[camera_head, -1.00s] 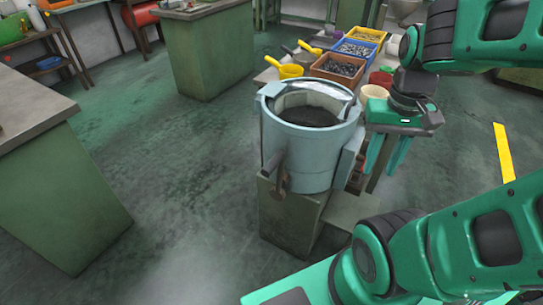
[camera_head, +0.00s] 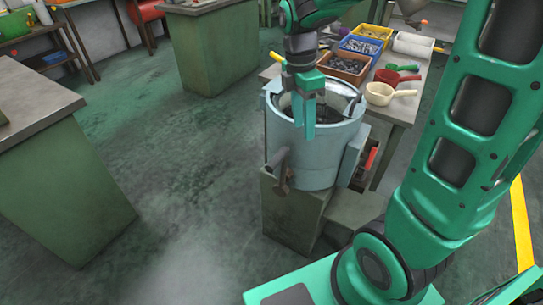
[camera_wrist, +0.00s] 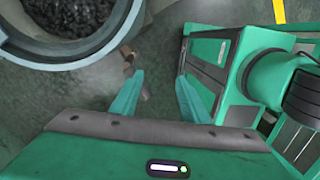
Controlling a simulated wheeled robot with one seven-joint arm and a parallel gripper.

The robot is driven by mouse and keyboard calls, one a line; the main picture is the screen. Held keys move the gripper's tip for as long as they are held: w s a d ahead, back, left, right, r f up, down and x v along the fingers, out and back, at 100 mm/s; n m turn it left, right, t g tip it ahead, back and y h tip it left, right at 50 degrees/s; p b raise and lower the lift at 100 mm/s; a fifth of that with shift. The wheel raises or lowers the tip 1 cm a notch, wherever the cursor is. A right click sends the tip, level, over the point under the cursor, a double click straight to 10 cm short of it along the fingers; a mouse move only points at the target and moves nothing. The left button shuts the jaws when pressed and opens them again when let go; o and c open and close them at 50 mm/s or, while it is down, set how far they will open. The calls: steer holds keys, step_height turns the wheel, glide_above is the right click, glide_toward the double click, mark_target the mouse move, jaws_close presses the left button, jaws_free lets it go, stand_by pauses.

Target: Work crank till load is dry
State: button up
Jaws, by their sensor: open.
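A pale blue drum machine (camera_head: 330,160) stands on a green pedestal; its rim also shows in the wrist view (camera_wrist: 75,55). A dark granular load (camera_wrist: 75,18) lies inside it; whether it is wet or dry I cannot tell. The crank (camera_head: 281,172) is a brownish arm on the drum's front left side, partly visible beyond my fingertips in the wrist view (camera_wrist: 130,62). My gripper (camera_head: 305,128) points down in front of the drum's opening in the head view, open and empty.
A red-handled lever (camera_head: 371,157) sits at the drum's right side. A table behind holds an orange bin (camera_head: 345,66), other bins, a cream scoop (camera_head: 380,94) and a red scoop (camera_head: 388,76). A grey-topped bench (camera_head: 35,105) stands left. Floor between bench and drum is clear.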

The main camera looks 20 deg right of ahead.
mark_target(274, 158)
steer(key=w+a+f+n, duration=0.3)
steer(key=w+a+n, duration=0.2)
steer(key=a+n, duration=0.25)
steer(key=f, duration=0.3)
steer(key=s+f, duration=0.1)
steer(key=f, duration=0.2)
steer(key=d+f, duration=0.1)
steer(key=f, duration=0.3)
steer(key=shift+s, duration=0.4)
jaws_close()
steer(key=shift+a, duration=0.2)
steer(key=shift+d, duration=0.15)
